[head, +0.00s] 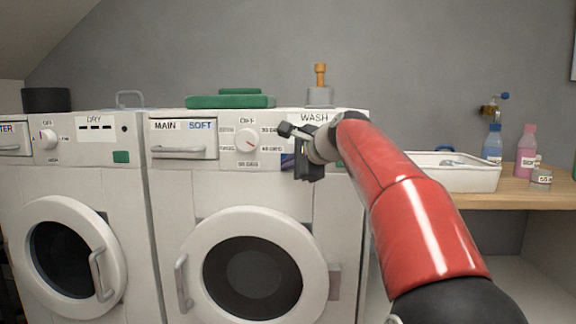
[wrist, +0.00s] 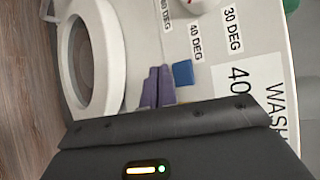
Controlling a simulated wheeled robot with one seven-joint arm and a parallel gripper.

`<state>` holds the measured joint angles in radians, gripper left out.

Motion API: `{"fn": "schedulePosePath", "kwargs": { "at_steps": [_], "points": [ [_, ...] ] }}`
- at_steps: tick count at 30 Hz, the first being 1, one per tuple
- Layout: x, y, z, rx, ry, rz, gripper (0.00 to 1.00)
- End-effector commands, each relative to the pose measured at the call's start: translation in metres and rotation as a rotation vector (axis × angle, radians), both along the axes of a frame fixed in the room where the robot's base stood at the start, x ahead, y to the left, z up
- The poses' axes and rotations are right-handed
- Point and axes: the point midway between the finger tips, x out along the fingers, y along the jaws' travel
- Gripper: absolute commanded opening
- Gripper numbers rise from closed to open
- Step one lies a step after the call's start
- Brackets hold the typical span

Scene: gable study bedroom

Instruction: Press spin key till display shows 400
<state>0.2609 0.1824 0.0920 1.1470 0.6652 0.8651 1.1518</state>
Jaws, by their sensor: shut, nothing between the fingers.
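The washer (head: 180,205) stands in the middle of the head view, with the WASH label (head: 314,118) at its upper right. In the wrist view, the white display (wrist: 242,85) beside the WASH label (wrist: 277,105) shows "40"; anything after that is hidden by my gripper body. A blue key (wrist: 183,72) lies just beside my fingertips; no spin wording is legible on it. My gripper (wrist: 157,75) is shut and empty, its purple fingers together at the washer's front panel. In the head view my gripper (head: 294,164) covers this part of the panel. Contact cannot be told.
The temperature dial (head: 247,141) is left of my gripper. The washer's round door (head: 252,270) is below, shut. A dryer (head: 75,200) stands to the left. A white basin (head: 455,178) and bottles sit on the wooden counter (head: 510,199) at right.

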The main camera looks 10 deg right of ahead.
Motion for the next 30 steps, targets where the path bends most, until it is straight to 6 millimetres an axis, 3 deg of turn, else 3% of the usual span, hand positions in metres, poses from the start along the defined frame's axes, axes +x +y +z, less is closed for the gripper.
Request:
{"fn": "schedulePosePath", "kwargs": {
  "at_steps": [9,30],
  "points": [
    [-0.024,0.008,-0.001,0.001,0.000,0.000,0.00],
    [-0.031,0.011,-0.004,-0.030,0.003,0.010,0.00]
  ]
}}
